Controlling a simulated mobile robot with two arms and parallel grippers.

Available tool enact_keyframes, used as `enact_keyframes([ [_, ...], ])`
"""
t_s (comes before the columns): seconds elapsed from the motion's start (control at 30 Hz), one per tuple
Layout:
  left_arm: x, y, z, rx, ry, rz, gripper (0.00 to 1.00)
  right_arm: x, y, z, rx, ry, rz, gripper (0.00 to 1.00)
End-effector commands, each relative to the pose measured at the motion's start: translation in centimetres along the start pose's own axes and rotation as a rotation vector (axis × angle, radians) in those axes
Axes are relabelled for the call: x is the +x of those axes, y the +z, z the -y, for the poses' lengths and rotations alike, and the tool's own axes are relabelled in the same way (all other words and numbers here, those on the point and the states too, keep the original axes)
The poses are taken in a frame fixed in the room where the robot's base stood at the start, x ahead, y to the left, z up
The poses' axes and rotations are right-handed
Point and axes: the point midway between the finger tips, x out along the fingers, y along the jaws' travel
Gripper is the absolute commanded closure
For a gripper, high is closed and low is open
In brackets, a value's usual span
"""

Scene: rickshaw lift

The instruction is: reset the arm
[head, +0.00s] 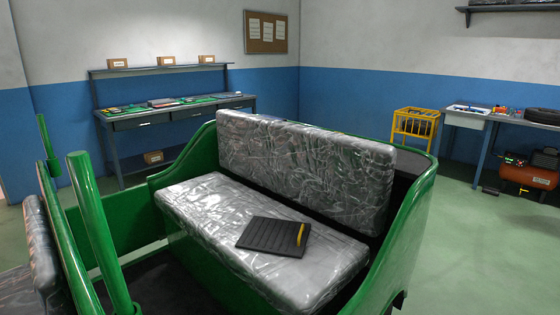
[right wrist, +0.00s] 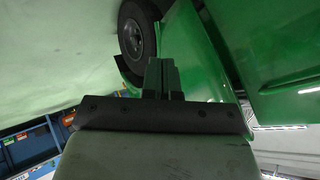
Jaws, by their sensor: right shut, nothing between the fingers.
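My right gripper (right wrist: 161,76) shows in the right wrist view with its two dark fingers together and nothing between them. It is close to a green body panel (right wrist: 205,60) of the rickshaw, and I cannot tell whether it touches. Neither gripper shows in the head view. In the head view the green rickshaw (head: 412,220) has a plastic-wrapped grey seat bench (head: 200,205) and backrest (head: 300,165). A black ribbed mat or panel (head: 268,236) with a yellow handle lies on the bench.
A black wheel (right wrist: 137,32) is just beyond the right gripper. At the back stands a workbench (head: 180,118) with tools. A yellow crate rack (head: 415,124), another bench (head: 495,117) and an orange compressor (head: 528,175) stand at right. The green floor (head: 475,245) at right is clear.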

Motion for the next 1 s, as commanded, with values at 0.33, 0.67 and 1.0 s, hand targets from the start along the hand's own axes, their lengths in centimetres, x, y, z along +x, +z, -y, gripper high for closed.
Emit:
enact_keyframes([
  [0.33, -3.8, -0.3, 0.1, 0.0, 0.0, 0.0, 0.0, -6.9, 22.9, -9.4, -0.474, 0.271, 0.429, 1.0],
  [0.67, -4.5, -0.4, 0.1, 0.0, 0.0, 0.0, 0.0, -11.8, 31.6, -10.4, -0.649, 0.265, 0.633, 1.0],
  [1.0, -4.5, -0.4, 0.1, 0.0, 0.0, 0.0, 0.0, -11.8, 31.6, -10.4, -0.649, 0.265, 0.633, 1.0],
])
